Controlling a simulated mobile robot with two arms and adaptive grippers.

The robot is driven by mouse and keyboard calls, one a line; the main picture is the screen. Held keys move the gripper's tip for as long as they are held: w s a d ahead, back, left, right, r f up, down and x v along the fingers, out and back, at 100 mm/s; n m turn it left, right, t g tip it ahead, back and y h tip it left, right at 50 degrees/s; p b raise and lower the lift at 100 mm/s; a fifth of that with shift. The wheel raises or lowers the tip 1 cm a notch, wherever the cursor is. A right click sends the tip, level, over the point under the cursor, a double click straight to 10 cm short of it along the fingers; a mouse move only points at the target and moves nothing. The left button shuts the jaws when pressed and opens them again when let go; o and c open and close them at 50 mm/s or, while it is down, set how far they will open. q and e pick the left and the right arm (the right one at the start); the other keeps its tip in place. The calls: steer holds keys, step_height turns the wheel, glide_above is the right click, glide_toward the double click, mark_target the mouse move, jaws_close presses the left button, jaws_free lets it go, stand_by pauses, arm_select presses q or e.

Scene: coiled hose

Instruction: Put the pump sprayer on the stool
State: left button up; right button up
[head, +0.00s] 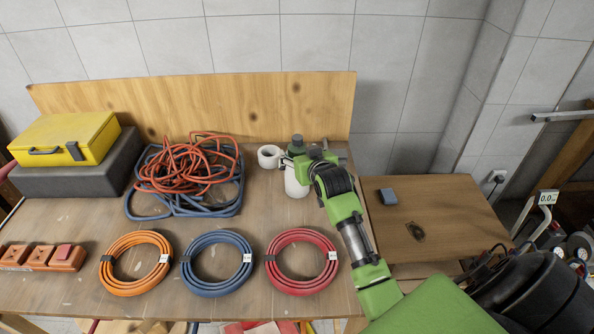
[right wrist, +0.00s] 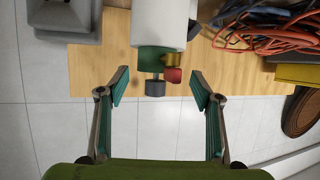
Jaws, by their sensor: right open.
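The pump sprayer (head: 296,181) stands upright on the workbench (head: 205,311), a white bottle with a green collar and dark cap, partly hidden by my right gripper. In the right wrist view the sprayer (right wrist: 165,22) appears upside down, between and beyond the fingers. My right gripper (head: 300,160) is at the sprayer's top in the head view; in the wrist view the gripper (right wrist: 159,88) is open, its fingers apart and not touching the sprayer. I cannot identify the stool for certain; a round brown top (right wrist: 303,115) shows at the wrist view's right edge. My left gripper is not in view.
Orange (head: 136,262), blue (head: 217,263) and red (head: 301,262) coils lie in front. A white roll (head: 268,156) and tangled hose (head: 190,168) are left of the sprayer. A wooden backboard (head: 200,108) stands behind. A wooden surface (head: 455,210) at right holds a grey block (head: 387,196).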

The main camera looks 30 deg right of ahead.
mark_target(298, 149)
steer(key=shift+w+d+f+p, duration=0.15)
steer(key=shift+w+d+p, duration=0.15)
steer(key=shift+w, duration=0.2)
steer(key=shift+p+x, duration=0.4)
steer(key=shift+x, duration=1.6)
steer(key=shift+d+f, duration=0.1)
jaws_close()
